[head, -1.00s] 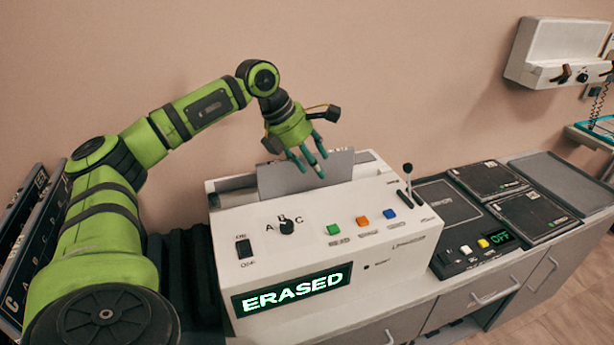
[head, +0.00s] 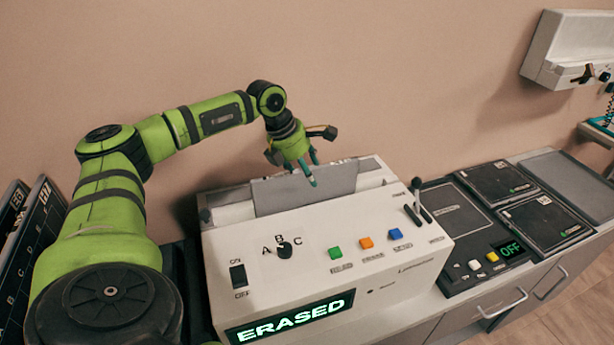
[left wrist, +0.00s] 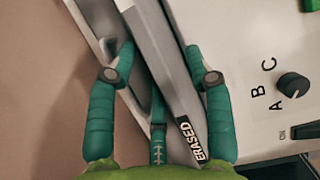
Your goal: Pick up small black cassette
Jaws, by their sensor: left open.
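A flat grey cassette-like plate (head: 270,195) stands upright in the slot on top of the white machine. In the left wrist view the plate (left wrist: 160,50) carries a dark label reading "ERASED" on its edge. My left gripper (head: 306,171) is open over the plate's top edge. In the left wrist view its teal fingers (left wrist: 164,58) lie on both sides of the plate; whether they touch it is unclear. Two flat black cassettes (head: 495,182) (head: 545,219) lie on the counter at right. Which item is the small cassette is unclear. My right gripper is not in view.
The white machine (head: 300,300) shows "ERASED" on its screen and has a dial, coloured buttons and a lever (head: 418,200). A black unit (head: 455,215) reading "OFF" stands to its right. A wall holder (head: 560,50) hangs at upper right. Dark racks stand at far left.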

